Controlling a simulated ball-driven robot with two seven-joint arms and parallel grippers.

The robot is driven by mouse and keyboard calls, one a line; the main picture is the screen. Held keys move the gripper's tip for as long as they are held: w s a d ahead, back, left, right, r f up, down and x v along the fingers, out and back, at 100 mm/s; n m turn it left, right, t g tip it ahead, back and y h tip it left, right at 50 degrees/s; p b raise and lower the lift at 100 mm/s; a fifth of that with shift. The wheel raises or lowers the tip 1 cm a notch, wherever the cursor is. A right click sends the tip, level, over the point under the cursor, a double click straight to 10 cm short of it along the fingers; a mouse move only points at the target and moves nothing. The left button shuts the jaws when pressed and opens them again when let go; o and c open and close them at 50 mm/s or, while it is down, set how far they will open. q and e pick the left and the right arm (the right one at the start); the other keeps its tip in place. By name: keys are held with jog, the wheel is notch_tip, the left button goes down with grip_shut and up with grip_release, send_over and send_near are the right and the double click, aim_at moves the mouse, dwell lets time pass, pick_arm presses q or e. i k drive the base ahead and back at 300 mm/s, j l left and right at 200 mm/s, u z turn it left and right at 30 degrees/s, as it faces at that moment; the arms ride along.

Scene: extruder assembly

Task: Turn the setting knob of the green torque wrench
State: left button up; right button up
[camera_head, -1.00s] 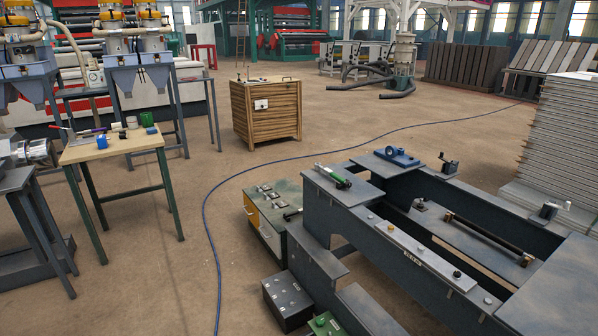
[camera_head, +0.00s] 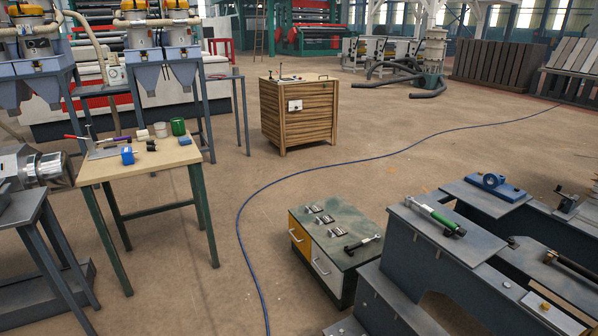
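The green torque wrench (camera_head: 435,217) lies on the flat top of a dark grey steel frame (camera_head: 404,215) at the right. It has a metal shaft toward the upper left and a green grip toward the lower right. The setting knob cannot be made out clearly at this size; the grip's lower right end looks dark. Neither of my grippers shows in the head view.
A low cabinet (camera_head: 300,255) with a yellow and a white drawer stands left of the frame. A wooden-topped table (camera_head: 170,157) with small items is at the left. A wooden crate (camera_head: 297,120) stands behind. A blue cable (camera_head: 240,215) crosses the open floor.

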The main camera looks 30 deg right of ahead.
aim_at(461, 232)
jog(key=i+j+z, duration=0.1)
jog(key=i, duration=0.4)
jog(key=i+j+z, duration=0.1)
jog(key=i, duration=0.35)
jog(key=i+z, duration=0.25)
jog(key=z, duration=0.25)
jog(key=i+j+z, duration=0.2)
jog(key=z, duration=0.25)
jog(key=i+j+z, duration=0.2)
jog(key=z, duration=0.3)
